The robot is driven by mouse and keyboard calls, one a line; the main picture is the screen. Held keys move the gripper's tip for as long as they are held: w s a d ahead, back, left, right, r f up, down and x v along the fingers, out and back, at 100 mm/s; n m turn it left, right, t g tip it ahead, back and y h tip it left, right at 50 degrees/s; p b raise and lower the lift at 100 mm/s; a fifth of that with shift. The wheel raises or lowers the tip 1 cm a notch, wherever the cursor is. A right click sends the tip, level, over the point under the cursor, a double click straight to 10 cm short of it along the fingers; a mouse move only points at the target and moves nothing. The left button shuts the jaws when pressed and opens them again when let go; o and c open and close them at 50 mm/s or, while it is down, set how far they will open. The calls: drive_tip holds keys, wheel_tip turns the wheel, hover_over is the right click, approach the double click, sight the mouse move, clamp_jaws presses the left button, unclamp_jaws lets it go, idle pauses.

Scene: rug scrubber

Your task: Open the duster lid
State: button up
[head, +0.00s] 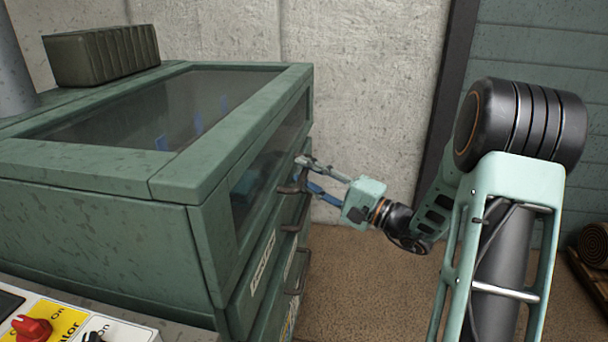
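The duster is a large green cabinet with a flat top lid (110,160) that frames a dark see-through window (170,105). The lid looks closed. My gripper (303,175) is at the duster's right side, at a dark handle (290,188) on the upper part of that side. Its fingers are apart, one above and one below, with the handle close to the tips. I cannot tell whether the fingers touch the handle.
Further handles (296,222) stick out lower on the same side. A ribbed green box (103,55) sits on the back of the cabinet. A control panel (70,325) with a red knob is at lower left. A concrete wall (365,90) stands behind; brown floor (350,275) is clear.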

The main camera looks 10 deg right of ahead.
drive_tip(key=shift+w+a, duration=0.25)
drive_tip(key=shift+w, duration=0.05)
drive_tip(key=shift+c, duration=0.7)
clamp_jaws()
